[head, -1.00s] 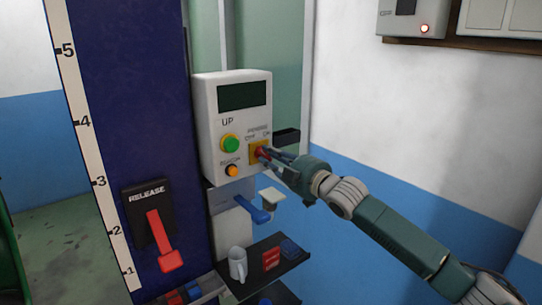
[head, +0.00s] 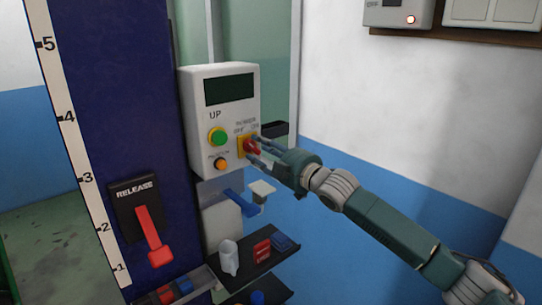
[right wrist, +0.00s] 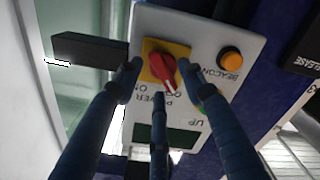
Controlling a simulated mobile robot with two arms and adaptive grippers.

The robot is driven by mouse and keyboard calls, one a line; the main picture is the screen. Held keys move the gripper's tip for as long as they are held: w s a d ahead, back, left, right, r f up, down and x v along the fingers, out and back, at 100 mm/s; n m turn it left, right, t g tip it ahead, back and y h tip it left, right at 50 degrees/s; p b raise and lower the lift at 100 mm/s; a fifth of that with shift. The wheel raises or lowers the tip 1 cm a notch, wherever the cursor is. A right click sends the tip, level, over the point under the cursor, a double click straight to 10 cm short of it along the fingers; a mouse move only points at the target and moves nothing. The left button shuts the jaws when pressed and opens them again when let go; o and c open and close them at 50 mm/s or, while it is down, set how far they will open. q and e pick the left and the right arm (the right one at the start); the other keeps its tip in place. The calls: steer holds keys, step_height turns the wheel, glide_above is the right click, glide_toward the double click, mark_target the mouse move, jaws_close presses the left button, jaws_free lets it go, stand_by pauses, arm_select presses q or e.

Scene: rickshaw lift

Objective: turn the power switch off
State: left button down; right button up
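The power switch (head: 249,148) is a red knob on a yellow plate, on the front of the grey control box (head: 188,125). In the right wrist view the knob (right wrist: 162,68) shows a white mark pointing to the lower right, toward the side that appears labelled OFF. My right gripper (head: 256,151) is at the switch from the right. In the right wrist view its three blue fingers (right wrist: 160,80) are spread around the knob, with gaps between fingertips and knob. I cannot tell if any fingertip touches. My left gripper is not in view.
The box also carries a green UP button (head: 218,137), an orange button (head: 221,164) and a dark display (head: 230,89). A black block (head: 274,128) juts out to its right. Below are a blue lever (head: 240,202) and a shelf (head: 262,258). A red RELEASE lever (head: 150,232) is at left.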

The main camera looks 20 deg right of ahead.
steer(key=v, duration=1.1)
steer(key=shift+s, duration=0.2)
